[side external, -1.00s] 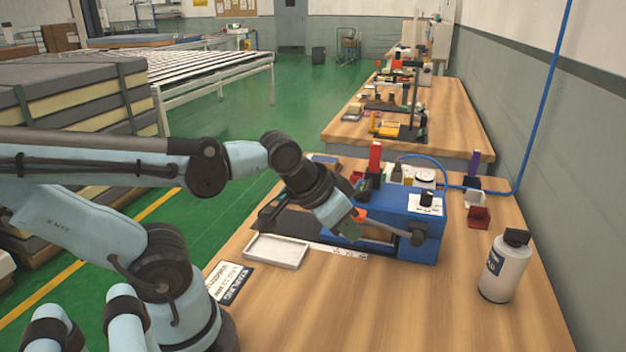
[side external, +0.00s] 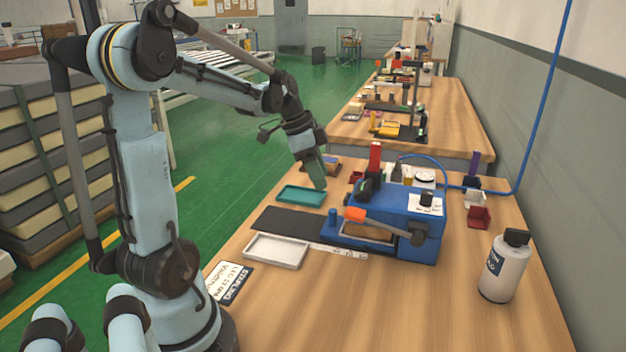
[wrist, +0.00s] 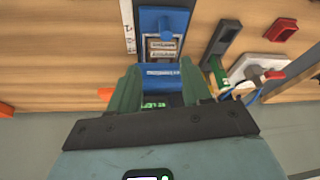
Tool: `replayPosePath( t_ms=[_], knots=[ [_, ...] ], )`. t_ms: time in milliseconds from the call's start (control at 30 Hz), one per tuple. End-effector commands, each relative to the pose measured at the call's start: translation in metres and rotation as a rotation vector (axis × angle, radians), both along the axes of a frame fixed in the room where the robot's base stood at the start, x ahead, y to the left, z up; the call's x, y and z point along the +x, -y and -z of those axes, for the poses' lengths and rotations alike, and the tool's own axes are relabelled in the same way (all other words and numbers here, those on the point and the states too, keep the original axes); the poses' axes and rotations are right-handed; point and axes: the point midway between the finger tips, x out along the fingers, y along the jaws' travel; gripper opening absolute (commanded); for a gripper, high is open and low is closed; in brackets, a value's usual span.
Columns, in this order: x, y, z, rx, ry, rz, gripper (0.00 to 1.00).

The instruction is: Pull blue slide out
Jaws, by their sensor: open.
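The blue slide (side external: 345,232) lies low at the front left of the blue machine (side external: 405,208), with an upright blue knob (side external: 333,217) at its left end. An orange-tipped lever (side external: 378,223) crosses above it. My gripper (side external: 320,184) hangs behind the slide, near the back right of the teal tray (side external: 302,196), apart from the knob. In the wrist view my gripper (wrist: 160,78) has its two green fingers spread with nothing clearly held between them. A blue part with a round knob (wrist: 165,24) shows beyond the fingertips there.
A dark mat (side external: 290,221) lies left of the slide, with a white tray (side external: 275,251) and a ruler strip (side external: 340,251) in front. A white bottle (side external: 504,268) and red bin (side external: 479,217) stand right. The front table area is clear.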

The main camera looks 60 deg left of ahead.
Motion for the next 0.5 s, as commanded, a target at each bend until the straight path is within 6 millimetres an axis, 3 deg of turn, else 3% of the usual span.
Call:
replayPosePath(
  t_ms=[167, 367, 500],
  knots=[
    [-0.002, -0.018, 0.005, -0.013, 0.011, 0.051, 0.48],
    [0.003, -0.016, 0.019, -0.013, 0.012, 0.058, 0.48],
    [0.011, -0.011, 0.040, -0.012, 0.012, 0.058, 0.48]
  ],
)
